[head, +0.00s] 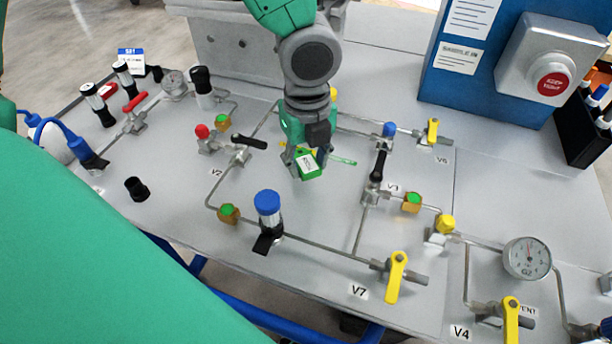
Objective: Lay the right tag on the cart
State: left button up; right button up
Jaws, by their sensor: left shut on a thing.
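My left gripper (301,158) comes down from the top of the picture and is shut on a green tag (311,170) with a white label. It holds the tag over the middle of the grey cart top (320,215), between V2 and the valve with the black handle to its right. I cannot tell whether the tag touches the surface. A thin green strip (343,161) shows just right of the gripper; I cannot tell whether it belongs to the tag. My right gripper is not in view.
Pipes and valves surround the gripper: a red-knobbed valve (202,131), a blue-capped cylinder (267,205), the yellow V7 handle (396,278) and a gauge (527,258). A blue panel with a red button (554,84) stands back right. Bare surface lies between the pipes.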

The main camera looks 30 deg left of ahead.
aim_at(308, 164)
pick_arm(q)
jog(key=shift+d+f, duration=0.15)
jog(key=shift+f, duration=0.3)
notch_tip(308, 164, down, 2)
jog(key=shift+s+f+b, duration=0.1)
jog(key=shift+f+b, duration=0.15)
jog(key=shift+b, duration=0.35)
jog(key=shift+a+f, duration=0.2)
jog(key=shift+a, duration=0.4)
jog(key=o, duration=1)
jog(key=shift+a, duration=0.2)
jog(key=shift+d+r, duration=0.1)
jog(key=shift+d, duration=0.4)
jog(key=shift+d+r, duration=0.15)
jog(key=shift+r, duration=0.05)
jog(key=r+p, duration=0.1)
jog(key=r, duration=0.2)
jog(key=r+p, duration=0.1)
jog(key=r, duration=0.3)
jog(key=a+r+p, duration=0.1)
jog(key=r, duration=0.2)
jog(key=shift+r+p, duration=0.15)
jog(key=shift+p, duration=0.15)
jog(key=shift+r, duration=0.4)
jog(key=shift+d+r, duration=0.25)
jog(key=shift+d, duration=0.1)
jog(key=shift+a, duration=0.35)
jog(key=shift+f, duration=0.1)
